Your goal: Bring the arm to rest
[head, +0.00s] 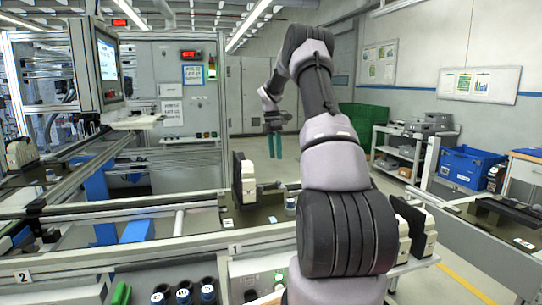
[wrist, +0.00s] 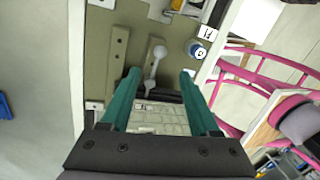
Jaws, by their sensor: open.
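My arm is raised and bent in the middle of the head view. My gripper (head: 274,146) hangs from it with its teal fingers pointing down, above the line behind the front rail. In the wrist view the two teal fingers of my gripper (wrist: 160,75) stand well apart, with nothing held between them. Below them lies an olive-grey plate with a grey ball-ended lever (wrist: 157,58), seen apart from the fingertips.
A beige and black block (head: 245,180) stands left of my gripper, with a small blue-and-white cylinder (head: 290,203) on the plate nearby. A monitor (head: 108,58) hangs at left. A blue crate (head: 470,167) stands at right. Open air surrounds the gripper.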

